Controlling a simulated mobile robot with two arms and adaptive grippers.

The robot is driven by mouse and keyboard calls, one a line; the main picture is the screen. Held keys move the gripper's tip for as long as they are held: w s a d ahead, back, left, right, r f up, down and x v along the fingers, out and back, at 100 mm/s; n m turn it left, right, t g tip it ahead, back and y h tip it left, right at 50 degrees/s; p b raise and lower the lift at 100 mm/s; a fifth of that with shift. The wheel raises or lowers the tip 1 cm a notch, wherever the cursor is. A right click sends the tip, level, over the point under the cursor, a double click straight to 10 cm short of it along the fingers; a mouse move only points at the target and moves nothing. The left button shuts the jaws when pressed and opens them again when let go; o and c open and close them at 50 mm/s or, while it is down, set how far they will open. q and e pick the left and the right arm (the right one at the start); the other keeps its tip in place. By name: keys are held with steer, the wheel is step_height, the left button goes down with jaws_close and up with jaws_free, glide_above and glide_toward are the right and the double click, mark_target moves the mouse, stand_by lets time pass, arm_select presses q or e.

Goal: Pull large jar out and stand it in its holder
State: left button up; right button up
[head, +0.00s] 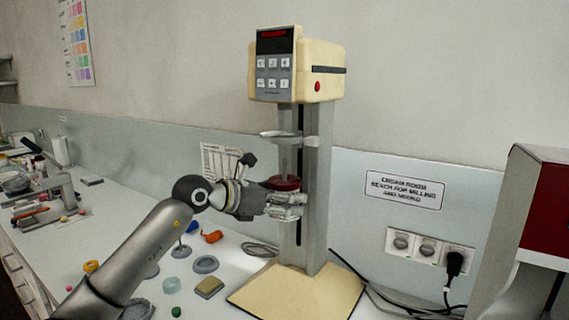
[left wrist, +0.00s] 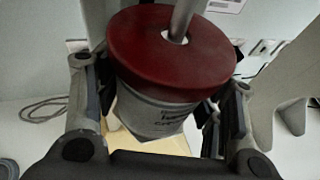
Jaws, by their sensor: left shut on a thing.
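The large jar (left wrist: 160,115) is grey with printed text and a thick red lid (left wrist: 172,50). In the head view its red lid (head: 284,183) shows under the mill head, in front of the mill's column. The mill's metal shaft (left wrist: 182,18) passes into the hole in the lid. My left gripper (head: 286,205) is shut on the jar, one finger on each side below the lid, and holds it above the mill's cream base (head: 300,293). A grey ring-shaped piece (head: 205,264) lies on the bench left of the mill; I cannot tell if it is the holder. My right gripper is not in view.
The cream mill (head: 322,88) stands at the bench's back wall. A tan block (head: 209,287), a teal ring (head: 171,285) and an orange piece (head: 212,237) lie left of its base. Cables run behind and right of it. A red-and-grey cabinet (head: 545,215) stands at right.

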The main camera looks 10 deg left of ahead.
arm_select(q)
steer(key=shift+f, duration=0.2)
steer(key=shift+s+a, duration=0.15)
steer(key=shift+s, duration=0.05)
steer(key=s+a+b, duration=0.3)
steer(key=s+b, duration=0.1)
steer(key=s, duration=0.5)
steer(key=shift+a+b, duration=0.25)
steer(key=shift+b, duration=0.1)
stand_by(0.8)
